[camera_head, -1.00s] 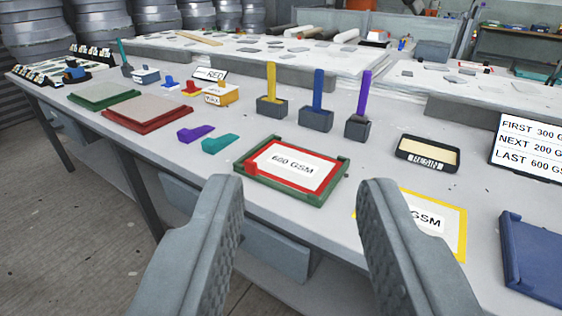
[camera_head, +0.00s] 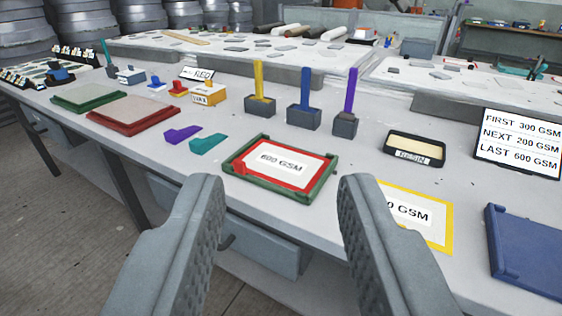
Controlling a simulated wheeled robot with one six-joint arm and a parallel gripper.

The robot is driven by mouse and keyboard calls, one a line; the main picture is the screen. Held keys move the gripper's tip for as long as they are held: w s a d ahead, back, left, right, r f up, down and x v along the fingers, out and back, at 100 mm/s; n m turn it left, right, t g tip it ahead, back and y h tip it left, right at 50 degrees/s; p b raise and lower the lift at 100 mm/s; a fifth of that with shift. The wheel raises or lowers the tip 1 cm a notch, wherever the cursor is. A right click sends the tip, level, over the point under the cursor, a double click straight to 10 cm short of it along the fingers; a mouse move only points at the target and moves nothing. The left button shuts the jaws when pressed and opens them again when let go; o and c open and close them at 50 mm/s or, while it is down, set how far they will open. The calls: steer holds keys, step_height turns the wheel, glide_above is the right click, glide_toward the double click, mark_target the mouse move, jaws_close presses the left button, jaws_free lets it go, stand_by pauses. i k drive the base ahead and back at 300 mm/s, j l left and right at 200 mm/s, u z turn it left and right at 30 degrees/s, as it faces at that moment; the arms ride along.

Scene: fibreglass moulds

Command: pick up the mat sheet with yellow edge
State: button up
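The mat sheet with yellow edge (camera_head: 434,235) lies flat on the table at the right front. Its white label reads "GSM" with a partly hidden number. My right finger covers its left part. My gripper (camera_head: 279,185) is open and empty, with its two fingers wide apart in the foreground. The yellow-edged sheet is to the right of the gap between the fingers, and I see no contact with it.
A green tray (camera_head: 231,170) holds a red-edged sheet (camera_head: 315,182) marked 600 GSM. A blue tray (camera_head: 525,252) stands at the right. A resin tray (camera_head: 414,147) and an order sign (camera_head: 520,142) are behind. Brushes in holders (camera_head: 304,115) stand farther back.

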mark_target(431, 216)
steer(key=z, duration=2)
steer(key=l+u, duration=0.25)
steer(key=u, duration=0.15)
steer(key=l+u, duration=0.2)
steer(key=u, duration=0.15)
steer(key=k+l+u, duration=0.1)
steer(key=u, duration=0.3)
steer(key=k+l+u, duration=0.1)
steer(key=l+u, duration=0.25)
